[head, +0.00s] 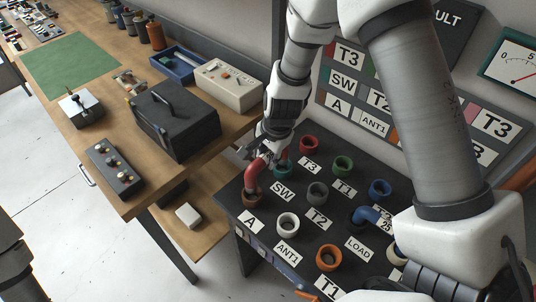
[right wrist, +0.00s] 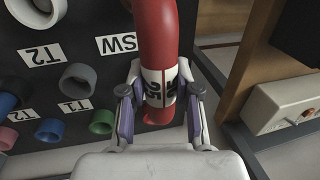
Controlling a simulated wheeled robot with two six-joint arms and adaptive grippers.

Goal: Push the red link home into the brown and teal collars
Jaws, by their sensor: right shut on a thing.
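The red link (head: 256,174) is a bent pipe with a white label band on the panel's left part. One end comes down at the brown collar (head: 252,199); how deep it sits I cannot tell. The teal collar (head: 283,172) is just right of the link and partly hidden by my gripper. My right gripper (head: 266,155) is shut on the red link. In the right wrist view, its fingers (right wrist: 161,105) grip both sides of the label band on the link (right wrist: 156,35). My left gripper is not in view.
The dark panel has several other collars, including a red one (head: 308,144), a grey one (head: 318,193) and a white one (head: 288,223). A blue link (head: 368,215) sits at the right. A wooden bench (head: 132,200) with a black case (head: 176,118) stands left.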

